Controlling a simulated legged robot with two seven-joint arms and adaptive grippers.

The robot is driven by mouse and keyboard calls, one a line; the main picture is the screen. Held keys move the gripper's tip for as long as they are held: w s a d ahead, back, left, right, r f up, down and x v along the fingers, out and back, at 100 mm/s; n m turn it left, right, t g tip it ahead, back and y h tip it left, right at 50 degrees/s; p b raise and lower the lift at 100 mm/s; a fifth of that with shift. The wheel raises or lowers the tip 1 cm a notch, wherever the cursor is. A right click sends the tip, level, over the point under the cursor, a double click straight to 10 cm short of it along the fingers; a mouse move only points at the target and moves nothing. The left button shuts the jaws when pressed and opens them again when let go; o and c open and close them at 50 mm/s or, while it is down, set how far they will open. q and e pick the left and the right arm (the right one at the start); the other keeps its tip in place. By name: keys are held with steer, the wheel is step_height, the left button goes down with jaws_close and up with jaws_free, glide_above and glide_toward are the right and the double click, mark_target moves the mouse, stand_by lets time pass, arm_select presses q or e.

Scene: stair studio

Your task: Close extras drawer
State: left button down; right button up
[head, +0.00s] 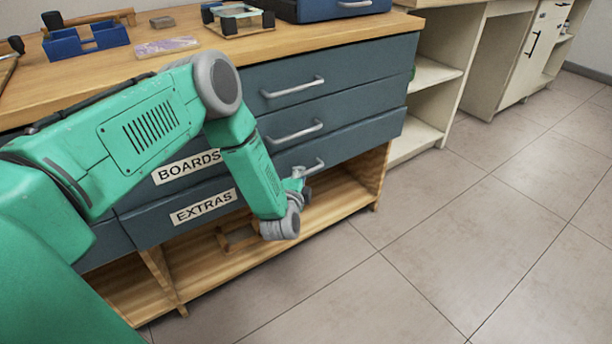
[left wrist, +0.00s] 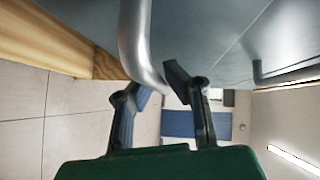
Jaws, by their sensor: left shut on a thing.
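The extras drawer (head: 340,149) is the lowest blue-grey drawer under the wooden worktop, with an EXTRAS label (head: 203,207) on its front. Its front looks about flush with the drawers above; a small gap cannot be told. Its metal bar handle (head: 318,165) is at the right, partly hidden by my gripper. My left gripper (head: 302,184) is at this handle, shut on it, with my arm hiding part of the drawer front. In the left wrist view, the curved handle (left wrist: 134,35) runs down between the dark fingers of the left gripper (left wrist: 152,86). My right gripper is not in view.
The boards drawer (head: 350,105) is directly above, with its own handle (head: 292,131). An open wooden shelf (head: 330,205) lies below the drawers. A blue tool holder (head: 86,40) and other items stand on the worktop (head: 290,45). The tiled floor (head: 480,230) at right is clear.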

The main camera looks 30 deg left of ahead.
arm_select(q)
steer(key=shift+w+a+f, duration=0.15)
steer(key=shift+a+f, duration=0.05)
steer(key=shift+a, duration=0.65)
steer(key=c, duration=1.6)
jaws_free()
steer(key=v, duration=1.2)
